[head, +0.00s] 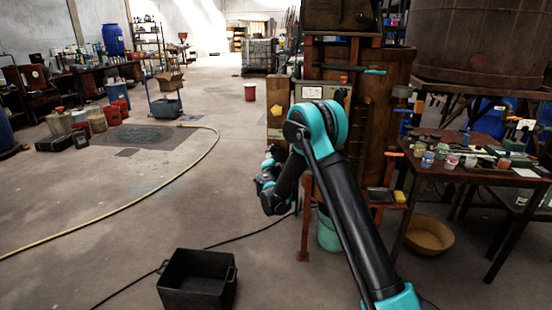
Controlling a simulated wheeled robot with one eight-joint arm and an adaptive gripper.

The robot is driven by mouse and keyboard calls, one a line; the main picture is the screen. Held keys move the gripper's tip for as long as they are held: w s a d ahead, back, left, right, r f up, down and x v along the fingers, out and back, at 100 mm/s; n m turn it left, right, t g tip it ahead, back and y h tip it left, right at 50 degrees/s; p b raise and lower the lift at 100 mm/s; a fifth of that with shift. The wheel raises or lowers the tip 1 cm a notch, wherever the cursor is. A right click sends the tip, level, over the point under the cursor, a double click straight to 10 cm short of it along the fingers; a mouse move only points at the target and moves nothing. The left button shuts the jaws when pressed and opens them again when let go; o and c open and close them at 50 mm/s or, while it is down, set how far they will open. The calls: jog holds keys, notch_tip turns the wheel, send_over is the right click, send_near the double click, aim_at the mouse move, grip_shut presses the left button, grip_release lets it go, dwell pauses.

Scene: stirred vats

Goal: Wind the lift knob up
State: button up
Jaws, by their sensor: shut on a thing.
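My arm reaches forward to the tall wooden and metal stand (278,100) in the middle of the head view. Its wrist bends back up at the left of my forearm. My gripper (277,151) shows only in small part, at the stand's lower left front. Its fingertips are hidden behind my wrist and forearm. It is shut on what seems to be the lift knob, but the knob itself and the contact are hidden. A pale panel (313,92) shows on the stand just above my elbow.
A black crate (197,280) lies on the floor at front left. A teal bucket (328,236) stands behind my arm. A cluttered bench (470,172) and a large wooden vat (475,45) are at right. A yellow hose (190,170) crosses the open floor at left.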

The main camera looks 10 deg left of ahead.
jog(key=shift+m, duration=1.1)
jog(key=o, duration=1.2)
jog(key=shift+c, duration=0.2)
jog(key=s, duration=1.2)
jog(key=shift+a, duration=0.25)
